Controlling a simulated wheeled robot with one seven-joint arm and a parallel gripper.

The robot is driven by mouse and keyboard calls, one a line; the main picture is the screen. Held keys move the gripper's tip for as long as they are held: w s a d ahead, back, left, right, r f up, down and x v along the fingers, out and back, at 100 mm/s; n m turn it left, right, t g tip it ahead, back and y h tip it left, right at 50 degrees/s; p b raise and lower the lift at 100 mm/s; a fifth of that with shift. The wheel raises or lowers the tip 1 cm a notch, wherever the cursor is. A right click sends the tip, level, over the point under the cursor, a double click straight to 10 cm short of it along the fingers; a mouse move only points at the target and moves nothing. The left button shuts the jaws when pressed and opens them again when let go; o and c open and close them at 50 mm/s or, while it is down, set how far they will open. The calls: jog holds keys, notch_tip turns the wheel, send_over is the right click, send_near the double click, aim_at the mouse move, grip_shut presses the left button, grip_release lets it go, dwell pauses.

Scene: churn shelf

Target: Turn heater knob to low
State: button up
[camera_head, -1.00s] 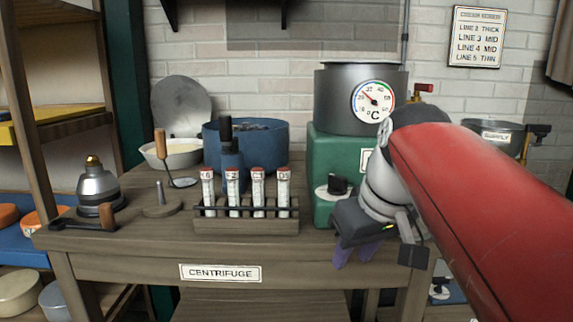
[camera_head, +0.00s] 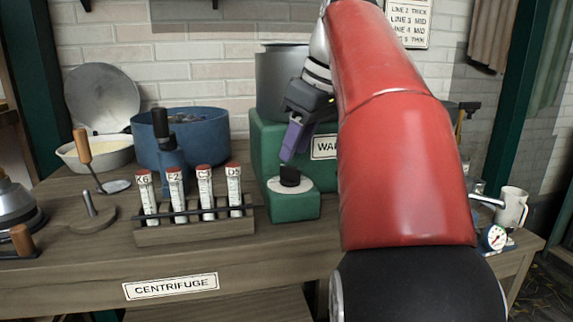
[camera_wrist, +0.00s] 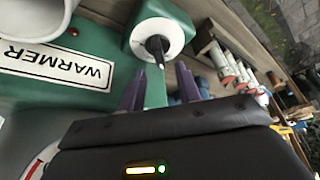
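The heater is a green box (camera_head: 262,140) labelled "WARMER", with a lower front block. On that block is a black knob (camera_head: 289,175) on a round white dial plate (camera_head: 277,186). My gripper (camera_head: 287,157) is just above the knob with its purple fingers pointing down. In the wrist view the knob (camera_wrist: 157,47) lies just ahead of the gap between the two spread fingers (camera_wrist: 159,72). No grip on the knob shows. The dial's markings are too small to read. My arm hides the right part of the heater.
A grey pot (camera_head: 268,85) stands on the heater. A rack (camera_head: 190,230) of several red-capped tubes stands left of the knob, with a blue tub (camera_head: 200,140) behind. A white pitcher (camera_head: 512,208) and a small gauge (camera_head: 494,237) are at right.

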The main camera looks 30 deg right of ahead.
aim_at(288, 166)
jog(key=shift+b+x, duration=0.35)
jog(key=shift+x, duration=1.55)
grip_shut()
